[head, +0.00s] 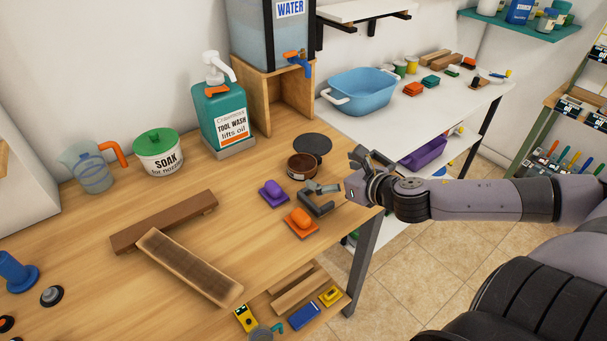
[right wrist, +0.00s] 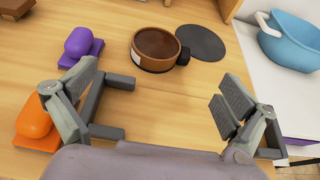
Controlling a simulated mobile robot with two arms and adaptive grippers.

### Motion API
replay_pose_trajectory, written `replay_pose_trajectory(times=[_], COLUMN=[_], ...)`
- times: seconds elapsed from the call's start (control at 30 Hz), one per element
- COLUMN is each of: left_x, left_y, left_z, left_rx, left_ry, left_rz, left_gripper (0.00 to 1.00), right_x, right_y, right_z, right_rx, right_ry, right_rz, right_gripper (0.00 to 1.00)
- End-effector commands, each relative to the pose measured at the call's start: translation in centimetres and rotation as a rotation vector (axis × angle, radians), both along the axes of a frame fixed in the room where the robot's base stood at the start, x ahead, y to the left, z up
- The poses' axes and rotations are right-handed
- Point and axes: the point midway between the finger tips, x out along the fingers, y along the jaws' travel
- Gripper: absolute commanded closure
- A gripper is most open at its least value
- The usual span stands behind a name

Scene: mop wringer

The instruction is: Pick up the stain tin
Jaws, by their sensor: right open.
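The stain tin (head: 301,166) is a round, open, brown tin with a pale patch on its side, standing upright on the wooden bench. In the right wrist view the tin (right wrist: 156,48) shows a brown inside and a small dark block at its right side. A flat dark disc (head: 312,145), perhaps its lid, lies just behind it; it also shows in the right wrist view (right wrist: 201,43). My right gripper (head: 335,174) is open and empty at the bench's right edge. In the wrist view the tin lies beyond the spread fingers (right wrist: 170,90), apart from them. My left gripper is out of view.
A purple-handled pad (head: 272,193) and an orange-handled pad (head: 301,222) lie left of my right gripper. A teal pump bottle (head: 222,115) and a wooden stand (head: 248,94) under the water tank are behind. A white table with a blue basin (head: 362,91) adjoins at right.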

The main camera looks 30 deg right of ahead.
Motion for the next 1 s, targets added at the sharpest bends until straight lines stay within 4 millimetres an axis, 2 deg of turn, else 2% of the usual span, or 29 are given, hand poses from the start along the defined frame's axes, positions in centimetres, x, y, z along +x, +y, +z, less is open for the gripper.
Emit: replay_pose_trajectory(times=[0.03, 0.07, 0.43, 0.63, 0.87, 1.0], left_x=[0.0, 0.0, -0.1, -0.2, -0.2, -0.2], left_y=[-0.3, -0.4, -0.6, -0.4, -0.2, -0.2], left_z=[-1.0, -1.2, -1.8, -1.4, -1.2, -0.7], left_rx=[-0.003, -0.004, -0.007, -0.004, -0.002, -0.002], left_ry=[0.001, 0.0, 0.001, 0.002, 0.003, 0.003], left_rz=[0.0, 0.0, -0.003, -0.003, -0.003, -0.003], left_gripper=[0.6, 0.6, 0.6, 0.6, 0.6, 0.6], right_x=[0.5, 0.7, 2.9, 4.4, 5.2, 6.8], right_y=[0.0, 0.0, 0.2, 0.2, 0.3, 0.2], right_z=[-0.5, -0.5, -1.1, -1.6, -2.1, -2.6], right_rx=[-0.001, -0.001, 0.003, 0.004, 0.002, 0.006], right_ry=[-0.005, -0.005, -0.005, -0.003, -0.001, -0.003], right_rz=[-0.001, -0.001, 0.0, -0.005, -0.002, -0.004], right_gripper=[0.0, 0.0, 0.0, 0.0, 0.0, 0.0])
